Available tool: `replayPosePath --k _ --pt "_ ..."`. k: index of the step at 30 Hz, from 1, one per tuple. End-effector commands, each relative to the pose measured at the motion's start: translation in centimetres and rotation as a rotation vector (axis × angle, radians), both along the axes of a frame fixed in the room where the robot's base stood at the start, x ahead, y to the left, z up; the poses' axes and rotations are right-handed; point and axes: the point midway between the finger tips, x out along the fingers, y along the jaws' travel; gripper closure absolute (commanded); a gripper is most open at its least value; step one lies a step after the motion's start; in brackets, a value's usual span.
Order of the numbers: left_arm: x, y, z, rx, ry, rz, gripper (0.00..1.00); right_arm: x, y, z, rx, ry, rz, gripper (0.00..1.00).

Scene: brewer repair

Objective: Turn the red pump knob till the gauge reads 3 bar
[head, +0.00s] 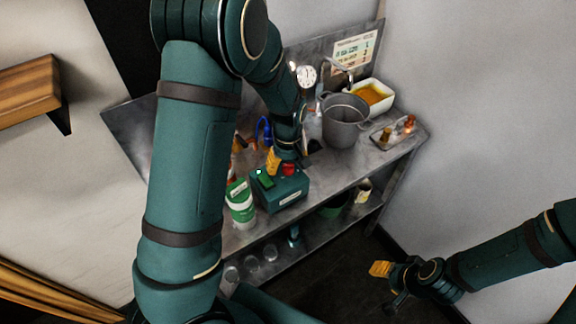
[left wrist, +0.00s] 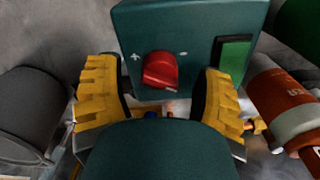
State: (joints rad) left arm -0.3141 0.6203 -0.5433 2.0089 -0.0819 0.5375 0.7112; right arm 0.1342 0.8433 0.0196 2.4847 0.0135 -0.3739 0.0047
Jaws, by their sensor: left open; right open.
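The red pump knob (left wrist: 160,70) is on the face of a teal box (left wrist: 190,20), between a plus and a minus mark in the left wrist view. In the head view the knob (head: 288,169) is on top of the teal pump box (head: 280,192) on the bench. My left gripper (left wrist: 160,100) is open, its yellow fingers on either side of the knob and apart from it. It also shows in the head view (head: 286,160) over the box. The round white gauge (head: 306,76) is at the back; its reading is too small to tell. My right gripper (head: 385,280) is open and empty, away from the bench.
A green switch (left wrist: 235,58) is beside the knob. A green-and-white can (head: 240,203) stands left of the box. A grey pot (head: 345,120), a white tray (head: 374,96) and small bottles (head: 408,124) are farther right on the metal bench (head: 330,175).

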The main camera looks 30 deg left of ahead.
Motion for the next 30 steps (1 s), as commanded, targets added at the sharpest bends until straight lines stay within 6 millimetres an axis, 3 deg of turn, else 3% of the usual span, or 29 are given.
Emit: replayPosePath --k 16,21,30 --pt "0.1 -0.1 9.8 -0.001 -0.003 -0.001 0.32 0.0 0.0 0.0 0.0 0.0 0.0 0.53" --pt "0.0 0.0 11.1 0.0 0.0 0.001 0.32 0.0 0.0 0.0 0.0 0.0 0.0 0.53" --pt "0.0 0.0 11.4 0.0 0.001 0.001 0.32 0.0 0.0 0.0 0.0 0.0 0.0 0.53"
